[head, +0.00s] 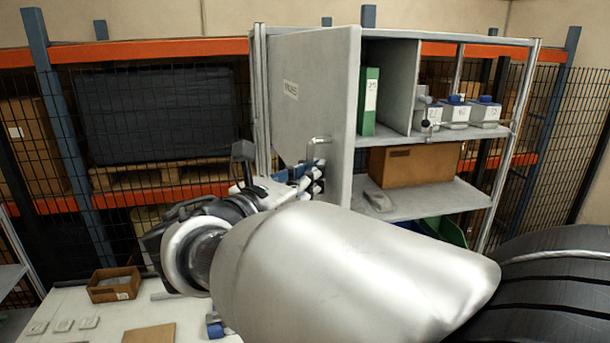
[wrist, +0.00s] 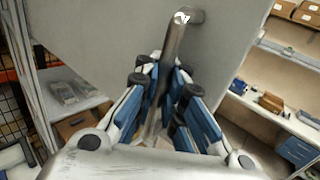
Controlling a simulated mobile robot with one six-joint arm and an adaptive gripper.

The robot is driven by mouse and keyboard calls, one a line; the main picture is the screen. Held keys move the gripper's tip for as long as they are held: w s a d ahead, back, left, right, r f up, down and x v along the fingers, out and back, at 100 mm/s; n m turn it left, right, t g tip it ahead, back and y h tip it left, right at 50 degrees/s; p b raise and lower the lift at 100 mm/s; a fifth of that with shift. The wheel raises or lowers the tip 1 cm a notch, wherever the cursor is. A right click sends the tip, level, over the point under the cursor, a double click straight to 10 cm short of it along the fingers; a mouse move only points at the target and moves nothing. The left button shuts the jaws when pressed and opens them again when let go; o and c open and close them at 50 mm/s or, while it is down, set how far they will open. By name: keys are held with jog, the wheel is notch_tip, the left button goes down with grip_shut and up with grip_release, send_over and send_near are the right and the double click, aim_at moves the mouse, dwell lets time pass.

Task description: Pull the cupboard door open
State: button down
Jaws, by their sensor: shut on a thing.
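The cupboard door (head: 312,95) is a grey panel with a small label, swung out from the cupboard so that the shelves behind it show. It also fills the upper middle of the wrist view (wrist: 110,35). Its metal bar handle (wrist: 174,50) runs between the fingers of my gripper (wrist: 165,105), which is shut on it. In the head view my gripper (head: 308,178) is at the handle (head: 320,140), low on the door, partly hidden by my arm. The cupboard (head: 402,85) holds a green binder (head: 369,100) on its upper shelf.
Several lidded containers (head: 456,112) stand on the upper shelf behind a rail. A cardboard box (head: 415,163) sits on the lower shelf. A table (head: 70,305) with a small brown bin (head: 114,284) is at lower left. Mesh-fronted racking (head: 165,115) stands behind.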

jog(key=shift+d+f, duration=0.15)
jog(key=shift+f, duration=0.05)
jog(key=c, duration=2.1)
grip_release()
jog(key=shift+s, duration=0.1)
jog(key=shift+o, duration=0.7)
jog(key=shift+s+r, duration=0.2)
jog(key=shift+w, duration=0.1)
jog(key=shift+s+a, duration=0.2)
jog(key=shift+a, duration=0.05)
jog(key=v, duration=1.1)
jog(key=shift+s, duration=0.2)
